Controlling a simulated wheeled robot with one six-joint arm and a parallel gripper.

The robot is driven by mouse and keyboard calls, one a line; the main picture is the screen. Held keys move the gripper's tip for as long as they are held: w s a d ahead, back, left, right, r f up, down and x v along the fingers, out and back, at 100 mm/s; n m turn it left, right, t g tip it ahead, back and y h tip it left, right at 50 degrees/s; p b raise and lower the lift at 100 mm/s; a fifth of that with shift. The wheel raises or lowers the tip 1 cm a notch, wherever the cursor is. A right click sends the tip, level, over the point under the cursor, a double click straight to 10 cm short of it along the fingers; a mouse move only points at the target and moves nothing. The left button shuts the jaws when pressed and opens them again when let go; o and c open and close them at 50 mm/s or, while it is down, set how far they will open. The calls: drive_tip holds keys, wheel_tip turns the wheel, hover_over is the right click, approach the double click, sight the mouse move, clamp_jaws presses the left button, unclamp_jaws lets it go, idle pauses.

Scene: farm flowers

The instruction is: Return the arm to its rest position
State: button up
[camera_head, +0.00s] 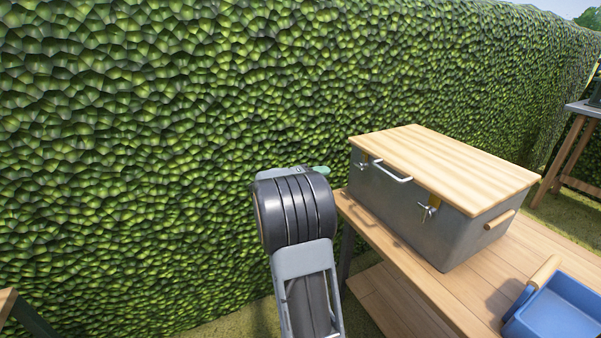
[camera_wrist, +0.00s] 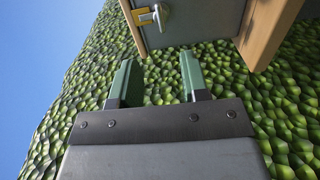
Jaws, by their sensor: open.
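My arm (camera_head: 295,215) rises in front of the hedge in the head view, left of a wooden table. In the head view my gripper is mostly hidden behind the arm; only a small green part shows at its upper right. In the wrist view my gripper (camera_wrist: 158,80) has its two green fingers apart, with only hedge visible between them. The fingers hold nothing.
A grey box (camera_head: 425,215) with a wooden lid stands on the wooden table (camera_head: 480,285), right of my arm. A blue tray with a wooden handle (camera_head: 560,315) lies at the table's right. A tall hedge (camera_head: 150,150) fills the background.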

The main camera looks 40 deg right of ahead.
idle(0.3)
drive_tip(key=s+a+r+n+t+y+p, duration=0.1)
drive_tip(key=s+a+r+t+y+p, duration=0.2)
drive_tip(key=a+r+y+p, duration=0.2)
drive_tip(key=s+a+r+n+t+y+p, duration=0.1)
drive_tip(key=s+a+r+t+y+p, duration=0.2)
drive_tip(key=a+r+p, duration=0.9)
drive_tip(key=s+a+r+n+t+y+p, duration=0.2)
drive_tip(key=a+r+y+p, duration=0.6)
drive_tip(key=a+p, duration=0.8)
drive_tip(key=s+a+t+y, duration=0.1)
drive_tip(key=a, duration=0.3)
drive_tip(key=shift+a+r, duration=0.25)
drive_tip(key=shift+a, duration=0.05)
